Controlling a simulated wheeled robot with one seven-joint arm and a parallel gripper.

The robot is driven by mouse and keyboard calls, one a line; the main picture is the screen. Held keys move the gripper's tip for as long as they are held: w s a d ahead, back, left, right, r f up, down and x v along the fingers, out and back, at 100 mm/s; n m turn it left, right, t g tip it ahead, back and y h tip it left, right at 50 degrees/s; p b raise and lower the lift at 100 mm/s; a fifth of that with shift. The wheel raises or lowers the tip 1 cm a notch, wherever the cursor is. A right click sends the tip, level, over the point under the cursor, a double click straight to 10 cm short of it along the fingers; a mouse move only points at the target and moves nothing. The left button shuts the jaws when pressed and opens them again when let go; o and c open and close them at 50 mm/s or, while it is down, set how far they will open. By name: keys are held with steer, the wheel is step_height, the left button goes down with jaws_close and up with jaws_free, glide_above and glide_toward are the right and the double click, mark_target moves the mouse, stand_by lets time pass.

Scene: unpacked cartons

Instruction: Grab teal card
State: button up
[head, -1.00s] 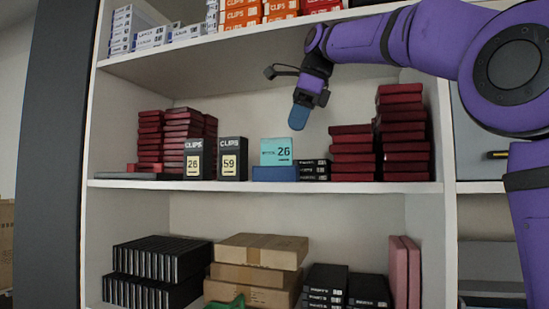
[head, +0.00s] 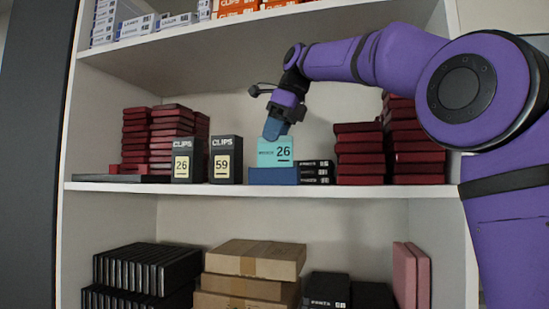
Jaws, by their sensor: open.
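The teal card (head: 274,153), marked 26, stands upright in a blue holder (head: 274,176) on the middle shelf. My gripper (head: 274,129), with blue fingers, points down right at the card's top edge. Its jaws are open. The fingertips overlap the card's top in the head view, and I cannot tell whether they touch it or are in front of or behind it.
Two black CLIPS boxes (head: 225,158) marked 26 and 59 stand left of the card. Small black boxes (head: 316,171) sit close on its right, then stacks of dark red boxes (head: 359,153). The upper shelf (head: 250,40) is overhead.

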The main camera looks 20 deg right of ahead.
mark_target(270, 146)
steer(key=shift+x, duration=1.65)
steer(key=shift+s+d, duration=0.1)
jaws_close()
steer(key=shift+r, duration=0.15)
